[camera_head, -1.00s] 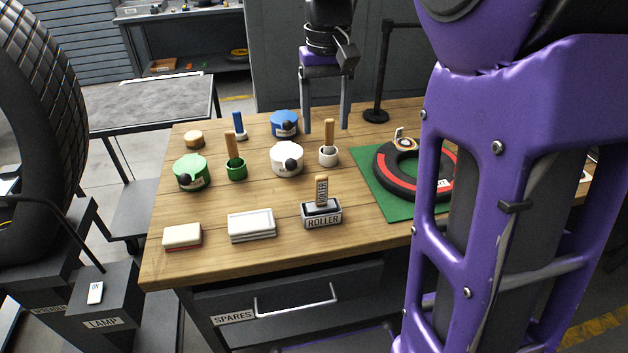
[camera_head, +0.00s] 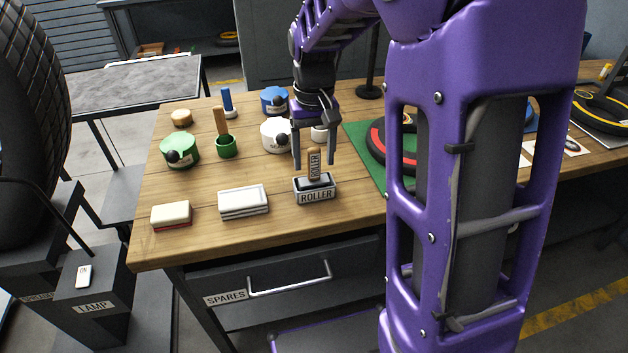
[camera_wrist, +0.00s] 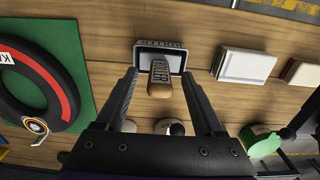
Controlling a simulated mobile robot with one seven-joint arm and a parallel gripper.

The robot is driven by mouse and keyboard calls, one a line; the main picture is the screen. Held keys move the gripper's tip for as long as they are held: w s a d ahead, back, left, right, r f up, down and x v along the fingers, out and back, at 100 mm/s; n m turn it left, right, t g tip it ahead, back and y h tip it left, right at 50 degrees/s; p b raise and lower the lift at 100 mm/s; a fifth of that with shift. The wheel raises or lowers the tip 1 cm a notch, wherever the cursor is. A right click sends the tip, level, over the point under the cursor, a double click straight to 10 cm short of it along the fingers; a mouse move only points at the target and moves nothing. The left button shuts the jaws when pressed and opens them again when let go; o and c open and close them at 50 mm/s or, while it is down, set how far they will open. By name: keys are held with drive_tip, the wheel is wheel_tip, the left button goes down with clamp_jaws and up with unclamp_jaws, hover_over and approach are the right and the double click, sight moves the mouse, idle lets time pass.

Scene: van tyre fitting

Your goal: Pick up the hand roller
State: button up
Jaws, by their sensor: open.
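The hand roller (camera_head: 314,165) stands upright in a dark holder (camera_head: 315,194) labelled ROLLER, near the front edge of the wooden bench. My gripper (camera_head: 314,165) is open, pointing down, with one finger on each side of the handle in the head view. In the wrist view the roller's handle (camera_wrist: 160,78) shows between the two open fingers (camera_wrist: 158,80), and the holder (camera_wrist: 176,55) lies beyond it. I see no clear contact between fingers and handle. The roller's lower end is hidden in the holder.
Green (camera_head: 180,150) and white (camera_head: 275,135) pots stand behind. A tyre ring (camera_head: 377,143) on a green mat (camera_head: 360,140) is to the right.

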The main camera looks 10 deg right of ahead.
wheel_tip(320, 180, down, 2)
drive_tip(key=shift+f, duration=0.1)
clamp_jaws()
idle(0.4)
